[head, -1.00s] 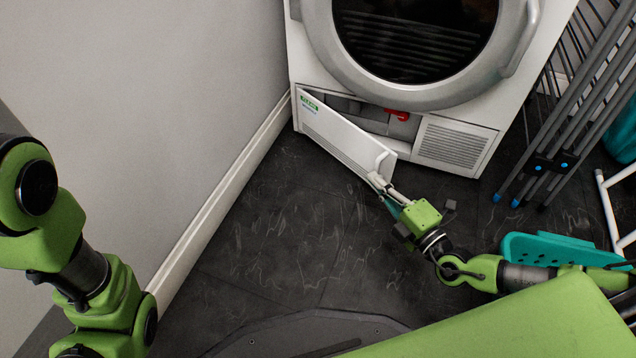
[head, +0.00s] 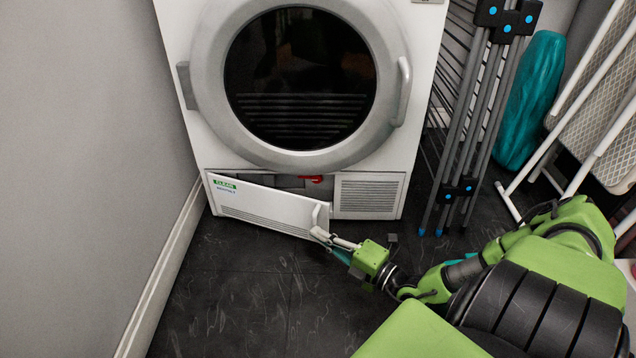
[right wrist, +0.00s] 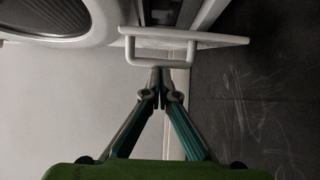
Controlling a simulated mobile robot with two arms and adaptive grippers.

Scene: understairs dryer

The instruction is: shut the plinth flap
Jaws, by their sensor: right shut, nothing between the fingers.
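The plinth flap (head: 262,207) is a white panel with a green label, low on the front of the dryer (head: 180,120). It stands partly open, its right end swung out from the plinth and its left end close to the dryer. A white bar handle (head: 317,214) sits near the free right end; it also shows in the right wrist view (right wrist: 150,63). My right gripper (head: 318,234) is shut and empty, its tips right at the handle. In the right wrist view the closed fingertips (right wrist: 159,72) meet the handle bar's edge; I cannot tell whether they touch. My left gripper is out of view.
A red part (head: 314,179) shows in the opening behind the flap. A vent grille (head: 366,195) is right of it. A folded drying rack (head: 468,130) leans at the right. The wall and skirting (head: 165,270) run along the left.

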